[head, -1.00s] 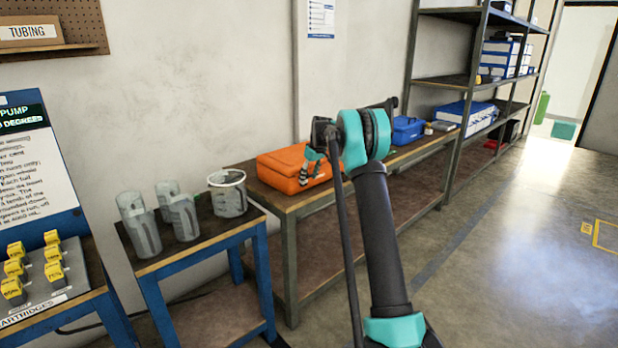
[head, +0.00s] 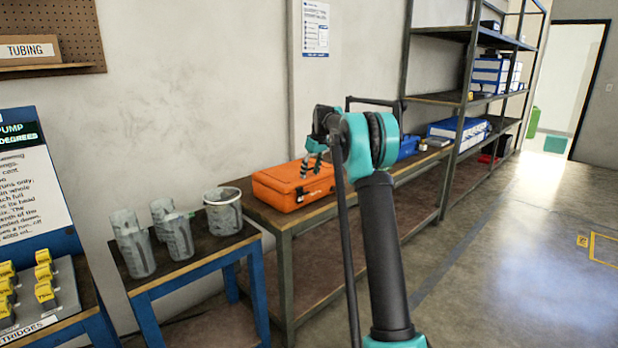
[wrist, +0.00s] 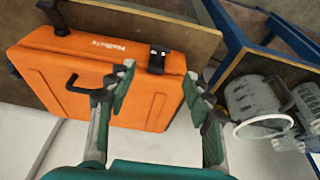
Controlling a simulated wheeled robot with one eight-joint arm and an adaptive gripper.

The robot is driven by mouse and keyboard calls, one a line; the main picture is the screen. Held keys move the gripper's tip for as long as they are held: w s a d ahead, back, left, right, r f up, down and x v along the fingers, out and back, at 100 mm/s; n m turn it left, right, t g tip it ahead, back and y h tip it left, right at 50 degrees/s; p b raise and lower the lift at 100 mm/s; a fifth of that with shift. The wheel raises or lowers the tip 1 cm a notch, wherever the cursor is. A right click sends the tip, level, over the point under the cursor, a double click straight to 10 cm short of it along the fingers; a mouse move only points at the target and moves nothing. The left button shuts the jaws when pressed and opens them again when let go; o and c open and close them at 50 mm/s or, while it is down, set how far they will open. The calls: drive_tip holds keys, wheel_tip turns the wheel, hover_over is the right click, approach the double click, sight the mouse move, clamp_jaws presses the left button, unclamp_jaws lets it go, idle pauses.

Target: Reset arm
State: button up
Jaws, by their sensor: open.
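My gripper (head: 314,165) is at the end of my raised, folded arm in the head view, in front of an orange case (head: 293,185) on a wooden bench. In the wrist view, the two fingers of my gripper (wrist: 163,85) are spread apart with nothing between them. The orange case (wrist: 95,75) lies beyond them, its lid shut, with a black handle and latch showing. I cannot tell how far the fingertips are from the case.
A small blue-legged table (head: 190,262) holds several grey jugs (head: 135,250) and a bucket (head: 223,212). A rack of yellow-topped cartridges (head: 45,290) stands at left. A blue box (head: 408,147) sits farther along the bench, before a metal shelf (head: 440,98). Open floor (head: 530,280) lies at right.

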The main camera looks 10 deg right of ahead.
drive_tip(key=s+d+f+m, duration=0.1)
drive_tip(key=s+f, duration=0.5)
drive_tip(key=s, duration=1.2)
drive_tip(key=s+d+f+m+t+h, duration=0.1)
drive_tip(key=s+f+m, duration=0.2)
drive_tip(key=s, duration=1.6)
drive_tip(key=s+d+f+m+h, duration=0.1)
drive_tip(key=s+f+m, duration=0.2)
drive_tip(key=s+f, duration=0.6)
drive_tip(key=s, duration=0.9)
drive_tip(key=shift+s+d+f, duration=0.2)
drive_tip(key=shift+s+d, duration=0.05)
drive_tip(key=shift+d, duration=0.15)
